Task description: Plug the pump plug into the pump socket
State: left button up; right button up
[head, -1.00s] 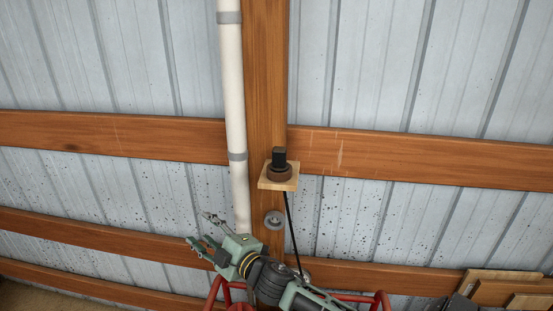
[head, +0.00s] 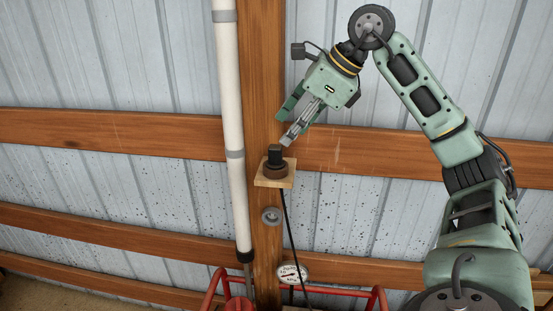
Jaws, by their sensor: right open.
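The black plug (head: 275,153) stands upright in a brown round holder (head: 274,171) on a small wooden shelf (head: 268,182) fixed to the wooden post. A black cable (head: 288,225) hangs from the shelf. A round grey fitting (head: 271,216), which looks like the socket, is on the post below the shelf. My right gripper (head: 287,124) is open and empty. It points down and left, with its fingertips just above and slightly right of the plug, apparently apart from it. My left gripper is not in view.
A white pipe (head: 230,110) runs down left of the post (head: 262,80). Horizontal wooden rails (head: 120,132) cross the metal wall. A red tubular frame (head: 325,289) and a round gauge (head: 291,274) are below. The area left of the pipe is clear.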

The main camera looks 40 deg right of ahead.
aim_at(279, 147)
jog(key=shift+d+p+x, duration=0.15)
jog(key=shift+d+x, duration=0.05)
jog(key=shift+x, duration=1.7)
jog(key=shift+d+p+x, duration=0.15)
jog(key=shift+x, duration=1.7)
jog(key=shift+s+f, duration=0.1)
jog(key=shift+s, duration=0.05)
grip_shut()
